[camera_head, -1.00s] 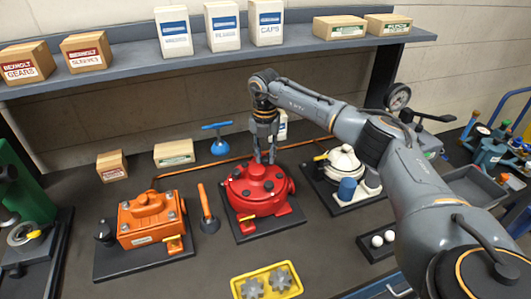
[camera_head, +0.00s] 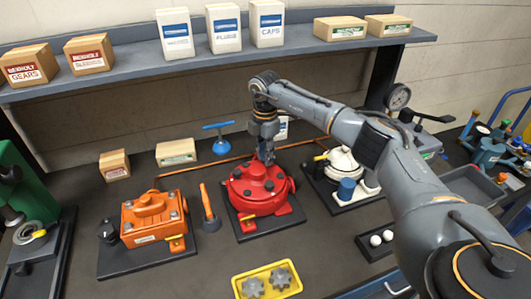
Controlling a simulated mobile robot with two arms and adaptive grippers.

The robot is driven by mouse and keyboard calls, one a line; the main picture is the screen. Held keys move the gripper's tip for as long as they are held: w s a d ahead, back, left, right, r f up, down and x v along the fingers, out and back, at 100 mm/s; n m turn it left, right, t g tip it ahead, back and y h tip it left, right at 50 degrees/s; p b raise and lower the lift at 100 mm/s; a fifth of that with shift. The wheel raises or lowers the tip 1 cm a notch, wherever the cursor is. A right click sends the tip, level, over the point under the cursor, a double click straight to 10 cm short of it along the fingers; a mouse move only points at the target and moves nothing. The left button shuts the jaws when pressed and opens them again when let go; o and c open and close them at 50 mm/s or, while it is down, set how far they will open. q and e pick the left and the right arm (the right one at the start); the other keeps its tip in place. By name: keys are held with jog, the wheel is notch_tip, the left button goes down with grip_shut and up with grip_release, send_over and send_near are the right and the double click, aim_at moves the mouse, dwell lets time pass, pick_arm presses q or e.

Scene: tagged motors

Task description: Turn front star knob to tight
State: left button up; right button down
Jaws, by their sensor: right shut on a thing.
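The red motor (camera_head: 258,196) sits on a black base plate in the middle of the bench, with several dark knobs or bolts on its round top and a yellow tag at its front left. My right gripper (camera_head: 266,158) points down at the back of the red motor's top, its fingers close together and shut on a small part there. That part, a star knob by its place, is hidden by the fingers, so its shape and setting cannot be made out. My left gripper is out of view.
An orange motor (camera_head: 153,217) stands left, a white one (camera_head: 343,163) right. A yellow tray (camera_head: 239,288) with grey star-shaped pieces lies in front. An orange-handled tool (camera_head: 207,203) and a blue T-handle (camera_head: 219,146) stand nearby. A shelf (camera_head: 200,72) with boxes spans the back.

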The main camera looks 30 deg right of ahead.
jog(key=shift+w+r+m, duration=0.2)
jog(key=shift+r+m, duration=0.15)
jog(key=shift+m, duration=0.05)
jog(key=c, duration=1.1)
grip_release()
jog(key=shift+s+f, duration=0.1)
jog(key=shift+s, duration=0.05)
notch_tip(320, 180, up, 12)
